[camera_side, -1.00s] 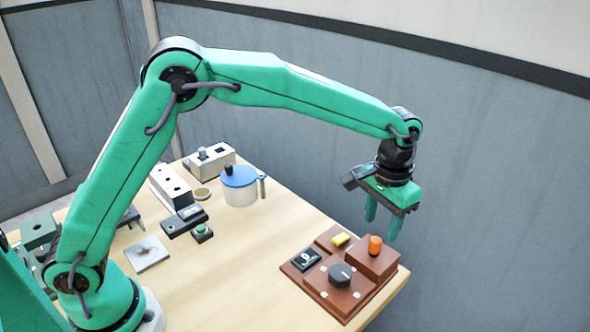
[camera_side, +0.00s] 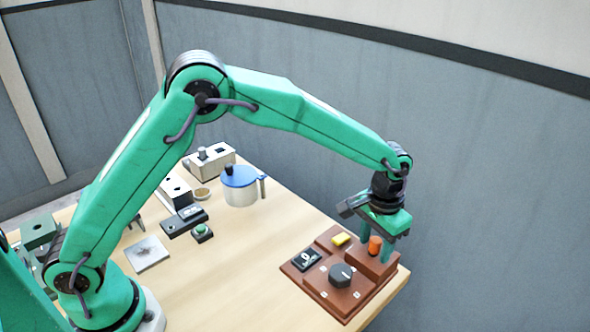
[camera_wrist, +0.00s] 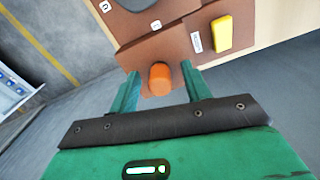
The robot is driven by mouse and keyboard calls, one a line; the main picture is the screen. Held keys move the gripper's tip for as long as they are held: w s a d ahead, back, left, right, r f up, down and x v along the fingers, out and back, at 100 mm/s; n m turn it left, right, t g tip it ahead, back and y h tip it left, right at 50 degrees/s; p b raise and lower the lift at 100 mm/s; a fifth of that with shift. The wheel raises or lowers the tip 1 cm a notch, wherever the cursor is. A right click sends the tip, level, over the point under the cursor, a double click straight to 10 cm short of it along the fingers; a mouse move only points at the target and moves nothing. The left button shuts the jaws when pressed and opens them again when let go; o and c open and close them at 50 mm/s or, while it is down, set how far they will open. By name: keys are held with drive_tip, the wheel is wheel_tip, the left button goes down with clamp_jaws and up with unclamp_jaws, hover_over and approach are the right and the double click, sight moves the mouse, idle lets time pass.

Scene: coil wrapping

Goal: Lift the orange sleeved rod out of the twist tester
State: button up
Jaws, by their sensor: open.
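The orange sleeved rod (camera_side: 375,246) stands upright in the raised back-right block of the brown twist tester (camera_side: 325,302). Only its orange top shows; the lower part is hidden in the block. My gripper (camera_side: 377,258) is open over that block, its green fingers pointing down with the rod between or just beside them. In the wrist view the orange rod (camera_wrist: 159,79) shows between the two spread fingers of my gripper (camera_wrist: 158,82), with a gap on each side. I cannot tell whether a finger touches it.
The tester also carries a black knob (camera_side: 340,275), a yellow block (camera_side: 341,239) and a black display (camera_side: 306,259). It stands near the table's right corner. A blue-lidded pot (camera_side: 240,186) stands farther back left.

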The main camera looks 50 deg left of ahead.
idle(0.5)
clamp_jaws()
drive_tip(key=shift+r, duration=5)
drive_tip(key=shift+a, duration=0.1)
